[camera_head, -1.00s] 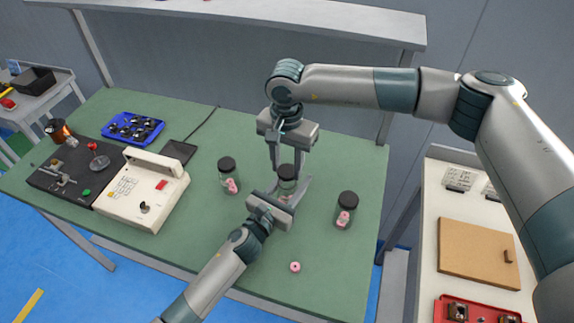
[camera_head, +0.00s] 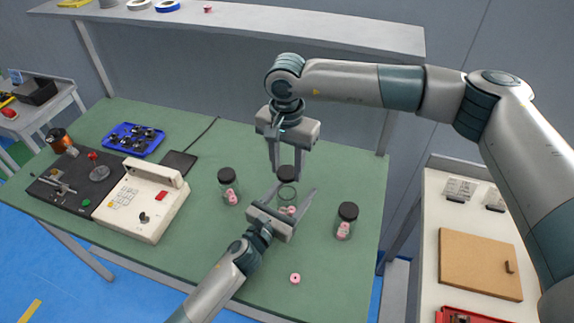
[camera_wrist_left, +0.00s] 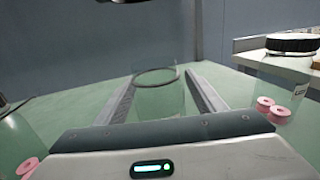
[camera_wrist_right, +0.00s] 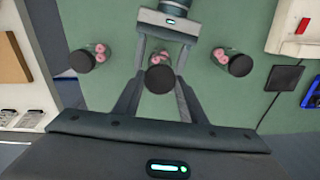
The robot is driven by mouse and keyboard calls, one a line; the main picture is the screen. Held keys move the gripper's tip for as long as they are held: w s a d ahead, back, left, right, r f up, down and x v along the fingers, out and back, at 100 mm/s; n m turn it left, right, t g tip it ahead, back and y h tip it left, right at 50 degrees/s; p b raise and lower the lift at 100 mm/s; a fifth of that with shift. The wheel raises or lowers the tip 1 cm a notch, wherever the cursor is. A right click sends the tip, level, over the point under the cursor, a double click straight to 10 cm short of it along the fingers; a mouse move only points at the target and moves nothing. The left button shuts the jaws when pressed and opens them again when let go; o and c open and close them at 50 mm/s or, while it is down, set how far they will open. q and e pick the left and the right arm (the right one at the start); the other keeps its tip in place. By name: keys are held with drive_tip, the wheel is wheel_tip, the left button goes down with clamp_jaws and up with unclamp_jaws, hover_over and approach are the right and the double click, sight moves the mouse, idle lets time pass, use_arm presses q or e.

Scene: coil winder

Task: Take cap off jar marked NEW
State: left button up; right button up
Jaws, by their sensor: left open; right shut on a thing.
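The middle glass jar (camera_head: 287,197) stands upright on the green table with its rim bare and pink pieces at its bottom. In the left wrist view the jar (camera_wrist_left: 158,98) stands between the fingers. My left gripper (camera_head: 296,190) is open, one finger on each side of it. My right gripper (camera_head: 286,166) is shut on the black cap (camera_wrist_right: 160,78), held above the jar and apart from it. Two other jars, a left one (camera_head: 229,193) and a right one (camera_head: 345,228), have black caps on. I cannot read the word NEW on any jar.
A loose pink ring (camera_head: 295,278) lies on the front of the table. A cream device (camera_head: 143,205), a blue tray (camera_head: 134,138) and a dark pad (camera_head: 179,162) are at the left. A shelf (camera_head: 240,27) runs along the back.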

sight(282, 207)
use_arm(q)
drive_tip(key=b+v, duration=0.2)
drive_tip(key=v, duration=0.9)
drive_tip(key=shift+s+a, duration=0.1)
drive_tip(key=shift+s, duration=0.15)
use_arm(e)
wheel_tip(282, 207, down, 2)
drive_tip(key=shift+f, duration=0.1)
use_arm(q)
drive_tip(key=shift+s+a, duration=0.1)
drive_tip(key=shift+s, duration=0.1)
drive_tip(key=shift+r, duration=0.1)
